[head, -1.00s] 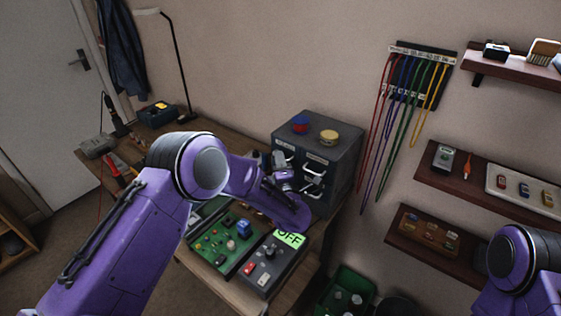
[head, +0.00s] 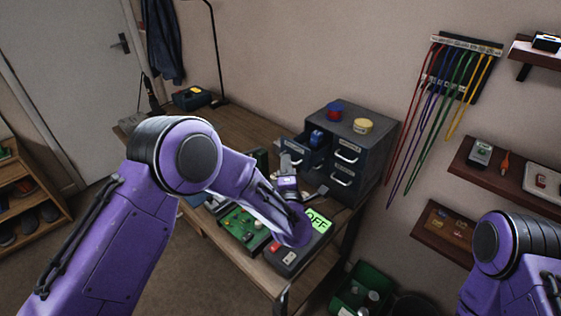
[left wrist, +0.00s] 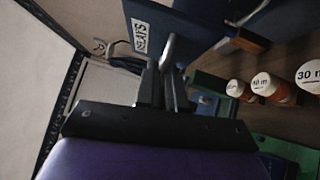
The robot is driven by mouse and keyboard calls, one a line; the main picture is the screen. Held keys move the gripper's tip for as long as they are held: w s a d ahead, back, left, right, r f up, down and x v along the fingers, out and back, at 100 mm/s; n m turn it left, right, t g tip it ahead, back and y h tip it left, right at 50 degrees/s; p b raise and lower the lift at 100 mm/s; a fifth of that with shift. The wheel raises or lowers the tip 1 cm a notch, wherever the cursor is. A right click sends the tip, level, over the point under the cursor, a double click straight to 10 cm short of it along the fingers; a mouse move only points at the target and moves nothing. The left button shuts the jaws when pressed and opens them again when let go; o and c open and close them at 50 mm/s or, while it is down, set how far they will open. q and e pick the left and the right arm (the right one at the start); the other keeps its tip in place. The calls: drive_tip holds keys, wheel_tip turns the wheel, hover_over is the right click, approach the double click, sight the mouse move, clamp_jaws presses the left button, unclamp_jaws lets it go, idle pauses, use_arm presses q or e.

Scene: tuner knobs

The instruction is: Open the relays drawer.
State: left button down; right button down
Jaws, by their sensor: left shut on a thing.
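The grey drawer cabinet (head: 372,125) stands on the workbench. Its upper left drawer (head: 297,146) is pulled out, and blue things (head: 317,138) show inside. In the left wrist view the drawer front bears a "RELAYS" label (left wrist: 139,38). My left gripper (head: 288,172) is at that front; in the left wrist view its fingers (left wrist: 166,80) are shut on the pale drawer handle (left wrist: 171,48). My right arm (head: 510,255) is at the right edge, and its gripper is out of frame.
The other visible drawers, with handles (head: 345,157), are shut. A red-and-blue knob (head: 334,112) and a yellow one (head: 363,125) sit on top. A green bin (head: 362,290) stands lower right.

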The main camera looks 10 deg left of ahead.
use_arm(q)
drive_tip(key=shift+w+d+r, duration=0.1)
drive_tip(key=shift+w, duration=0.15)
drive_tip(key=c, duration=1.3)
unclamp_jaws()
drive_tip(key=shift+o, duration=0.2)
drive_tip(key=shift+s, duration=0.1)
drive_tip(key=b+v, duration=0.3)
drive_tip(key=v, duration=0.7)
drive_tip(key=shift+s, duration=0.3)
drive_tip(key=shift+d, duration=0.1)
